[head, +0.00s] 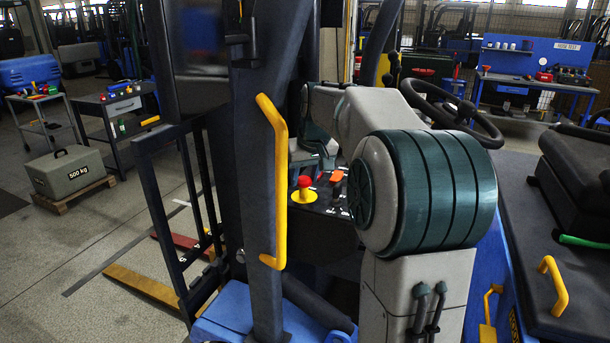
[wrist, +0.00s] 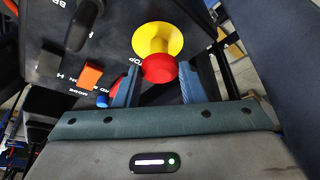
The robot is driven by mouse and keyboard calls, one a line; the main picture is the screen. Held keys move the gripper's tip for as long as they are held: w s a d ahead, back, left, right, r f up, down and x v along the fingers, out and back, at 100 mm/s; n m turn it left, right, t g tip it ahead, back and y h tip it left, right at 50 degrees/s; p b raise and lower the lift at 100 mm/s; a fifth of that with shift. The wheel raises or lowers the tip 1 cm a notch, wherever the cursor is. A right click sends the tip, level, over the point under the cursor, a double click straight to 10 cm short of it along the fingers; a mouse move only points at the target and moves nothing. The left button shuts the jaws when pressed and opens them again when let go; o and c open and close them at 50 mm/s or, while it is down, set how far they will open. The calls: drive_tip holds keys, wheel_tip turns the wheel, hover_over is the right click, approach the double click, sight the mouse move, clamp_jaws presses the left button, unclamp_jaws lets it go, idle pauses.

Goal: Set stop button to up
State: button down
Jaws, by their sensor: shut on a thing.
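The stop button has a round red cap (wrist: 160,69) on a wide yellow base (wrist: 158,38). It sits on a dark control panel (wrist: 108,28), with lettering partly hidden beside it. My gripper (wrist: 160,76) has one finger on each side of the red cap and is shut on it. In the head view the stop button (head: 304,182) shows the red cap standing above the yellow base. My gripper's fingers cannot be made out there; my arm reaches over the panel from the right.
An orange switch (wrist: 90,76) and a black lever (wrist: 88,22) are close by on the panel. In the head view a dark mast post (head: 262,200) with a yellow grab handle (head: 281,185) stands just left of the button. A steering wheel (head: 450,108) is behind my arm.

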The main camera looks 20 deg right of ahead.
drive_tip(key=c, duration=0.9)
unclamp_jaws()
drive_tip(key=shift+r, duration=0.2)
drive_tip(key=v, duration=1.4)
drive_tip(key=shift+s+f, duration=0.1)
drive_tip(key=shift+f, duration=0.05)
